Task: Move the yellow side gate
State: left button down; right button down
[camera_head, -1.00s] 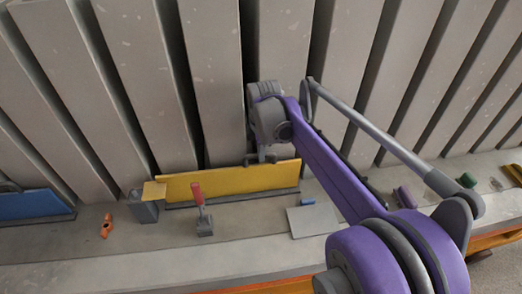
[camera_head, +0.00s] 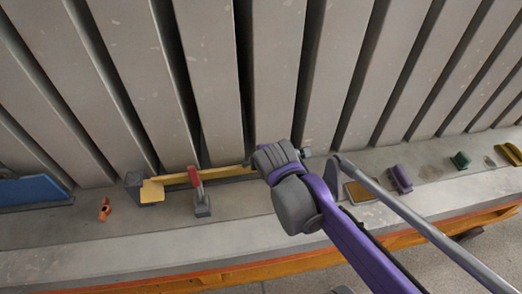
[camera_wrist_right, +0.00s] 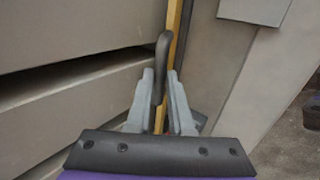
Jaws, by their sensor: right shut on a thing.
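The yellow side gate (camera_head: 225,173) shows in the head view as a thin strip along the foot of the grey ribs; my right wrist covers its right end. In the right wrist view the gate (camera_wrist_right: 174,35) is a narrow yellow edge running up between the fingers. My right gripper (camera_wrist_right: 160,78) is shut on the gate's dark curved handle (camera_wrist_right: 161,58). In the head view the fingertips are hidden behind my own wrist. My left gripper is in neither view.
A red-handled clamp (camera_head: 202,207) stands close in front of the gate. A grey block (camera_head: 133,184) is at its left end. A blue gate (camera_head: 35,191) lies further left, with an orange piece (camera_head: 105,209) between. Purple (camera_head: 401,179) and green (camera_head: 461,160) pieces sit right.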

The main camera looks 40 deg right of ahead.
jog(key=shift+s+a+f, duration=0.15)
jog(key=shift+s+f, duration=0.1)
jog(key=shift+s, duration=0.05)
jog(key=c, duration=1.1)
grip_release()
jog(key=shift+s, duration=0.1)
jog(key=shift+a+r, duration=0.1)
jog(key=p+v, duration=0.1)
jog(key=v, duration=0.9)
jog(key=shift+s+a+r, duration=0.1)
jog(key=shift+s+a, duration=0.1)
jog(key=shift+s, duration=0.15)
